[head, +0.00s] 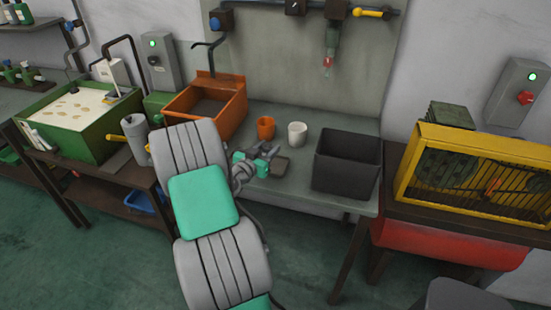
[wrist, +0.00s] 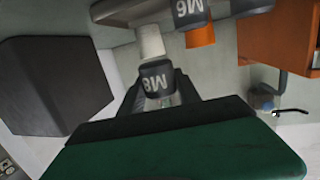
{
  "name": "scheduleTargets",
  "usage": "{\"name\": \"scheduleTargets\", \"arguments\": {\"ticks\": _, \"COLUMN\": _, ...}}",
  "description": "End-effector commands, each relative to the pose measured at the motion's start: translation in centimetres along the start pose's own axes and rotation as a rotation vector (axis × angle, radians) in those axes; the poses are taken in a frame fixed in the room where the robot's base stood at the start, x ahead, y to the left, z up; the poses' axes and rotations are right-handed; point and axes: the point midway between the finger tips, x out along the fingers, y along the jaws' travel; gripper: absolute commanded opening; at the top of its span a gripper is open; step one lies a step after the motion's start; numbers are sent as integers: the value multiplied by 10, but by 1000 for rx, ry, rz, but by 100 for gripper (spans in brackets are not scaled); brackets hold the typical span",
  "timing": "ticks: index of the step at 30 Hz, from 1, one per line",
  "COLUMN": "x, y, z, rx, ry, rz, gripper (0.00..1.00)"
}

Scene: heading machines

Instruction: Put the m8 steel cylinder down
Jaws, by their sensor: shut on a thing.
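My gripper (head: 268,154) is over the grey bench in the head view, in front of the two cups. In the wrist view its dark fingers (wrist: 158,98) are closed around a dark grey piece marked M8 (wrist: 155,78), the m8 steel cylinder. Its lower part is hidden by the fingers and palm. In the head view I cannot make it out clearly among the jaws. I cannot tell whether it touches the bench (head: 335,122) or hangs just above it. Another dark piece, marked M6 (wrist: 188,10), is beyond it at the top edge of the wrist view.
An orange cup (head: 265,128) and a white cup (head: 297,134) stand close behind the gripper. A dark grey bin (head: 347,163) is to the right and an orange tray (head: 207,104) to the left. A yellow barred cage (head: 475,175) stands farther right.

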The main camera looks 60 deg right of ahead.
Motion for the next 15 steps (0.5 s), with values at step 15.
{"name": "scheduleTargets", "arguments": {"ticks": 15, "x": -105, "y": -34, "z": -42, "rx": 1, "ry": 2, "rz": -1, "gripper": 0}}
